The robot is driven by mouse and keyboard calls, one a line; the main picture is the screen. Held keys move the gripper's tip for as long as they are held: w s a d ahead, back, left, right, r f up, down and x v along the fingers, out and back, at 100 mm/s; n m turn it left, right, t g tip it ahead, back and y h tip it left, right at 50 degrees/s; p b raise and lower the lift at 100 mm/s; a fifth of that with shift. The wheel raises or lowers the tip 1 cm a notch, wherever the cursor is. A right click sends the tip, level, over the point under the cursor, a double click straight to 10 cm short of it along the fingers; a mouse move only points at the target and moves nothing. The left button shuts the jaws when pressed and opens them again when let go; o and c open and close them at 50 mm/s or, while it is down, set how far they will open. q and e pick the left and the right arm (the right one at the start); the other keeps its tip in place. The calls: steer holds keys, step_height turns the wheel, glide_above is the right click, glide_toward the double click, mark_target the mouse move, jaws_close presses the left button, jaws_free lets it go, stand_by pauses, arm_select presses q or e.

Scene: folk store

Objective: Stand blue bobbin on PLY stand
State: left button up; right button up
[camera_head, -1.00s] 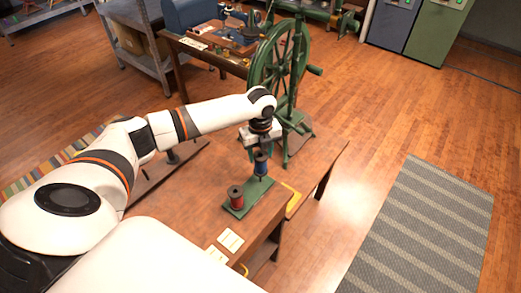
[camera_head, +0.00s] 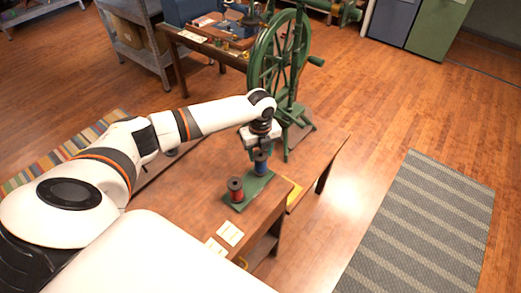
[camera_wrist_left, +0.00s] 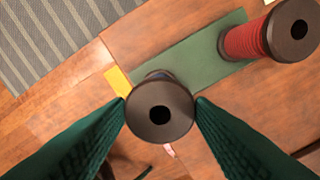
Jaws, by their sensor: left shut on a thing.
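The blue bobbin (camera_head: 261,163) is upright in my left gripper (camera_head: 260,151), over the far end of the green stand (camera_head: 254,188). In the left wrist view its dark round top (camera_wrist_left: 160,108) sits between my two green fingers, which are shut on it. Whether its base touches the stand is hard to tell. A red bobbin (camera_head: 236,189) stands upright on the near end of the stand and also shows in the left wrist view (camera_wrist_left: 245,40). The stand's label cannot be read. My right gripper is not in view.
The stand lies on a wooden table (camera_head: 190,185), with paper cards (camera_head: 230,233) near its front edge and a yellow item (camera_head: 292,192) beside it. A green spinning wheel (camera_head: 277,60) stands close behind my gripper. Striped rugs (camera_head: 425,225) lie on the floor.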

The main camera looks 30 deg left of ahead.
arm_select(q)
steer(key=shift+f, duration=0.65)
steer(key=o, duration=0.8)
step_height(320, 180, up, 12)
steer(key=shift+r+b, duration=0.1)
steer(key=shift+b, duration=1)
